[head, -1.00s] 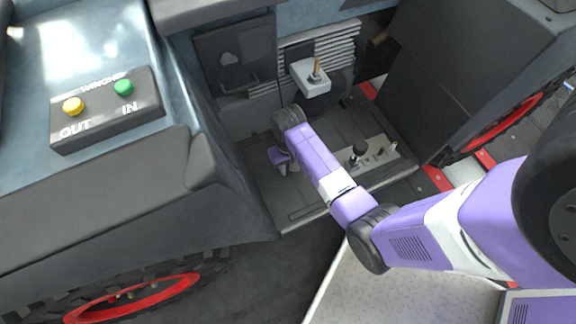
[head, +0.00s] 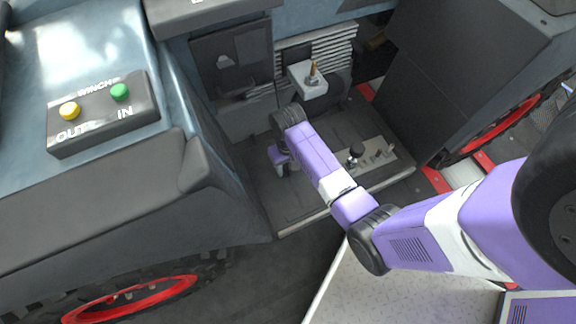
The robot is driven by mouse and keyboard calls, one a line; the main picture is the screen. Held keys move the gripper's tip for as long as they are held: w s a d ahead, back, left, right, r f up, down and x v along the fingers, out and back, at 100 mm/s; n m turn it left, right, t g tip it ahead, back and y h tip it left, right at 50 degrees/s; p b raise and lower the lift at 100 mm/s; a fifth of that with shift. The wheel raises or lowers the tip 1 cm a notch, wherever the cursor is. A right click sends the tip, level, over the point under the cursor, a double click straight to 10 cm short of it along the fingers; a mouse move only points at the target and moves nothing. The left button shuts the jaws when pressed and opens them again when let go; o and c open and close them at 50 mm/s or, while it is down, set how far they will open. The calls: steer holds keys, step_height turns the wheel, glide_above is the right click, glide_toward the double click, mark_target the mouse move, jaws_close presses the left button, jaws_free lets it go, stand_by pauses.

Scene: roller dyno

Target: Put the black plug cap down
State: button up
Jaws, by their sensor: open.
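My gripper (head: 281,161) is low over the dark floor tray (head: 304,196) in the bay, toward its left side. It points downward, and my wrist and forearm partly cover it. Its jaws are open, but the fingertips are too small and dark to make out clearly. I cannot pick out the black plug cap with certainty; the area under and beside the gripper is dark on dark. I cannot tell whether a cap lies there.
A light plate with a black round knob (head: 355,152) and small levers stands right of my arm. A grey box with a brass stud (head: 312,78) is behind. A winch switch box (head: 103,112) sits on the left fender. Dark side walls flank the bay.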

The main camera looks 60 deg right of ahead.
mark_target(287, 166)
step_height(287, 166, up, 11)
steer(key=p, duration=0.3)
steer(key=s+a+f+n+t+h, duration=0.2)
steer(key=s+a+n+t, duration=0.3)
steer(key=s+a, duration=0.4)
steer(key=s+a+r+t, duration=0.3)
steer(key=r, duration=0.5)
steer(key=s+a+r+n+t+y, duration=0.1)
steer(key=s+a+r+t, duration=0.2)
steer(key=r, duration=0.6)
steer(key=s+a+r+t+y, duration=0.1)
steer(key=s+a+r+t, duration=0.2)
steer(key=r, duration=0.5)
steer(key=shift+s+a+r+n+t, duration=0.3)
steer(key=shift+a+n+t, duration=0.1)
steer(key=shift+a+t, duration=0.15)
step_height(287, 166, up, 14)
steer(key=p, duration=1.3)
steer(key=shift+s+a, duration=0.2)
steer(key=shift+a, duration=0.2)
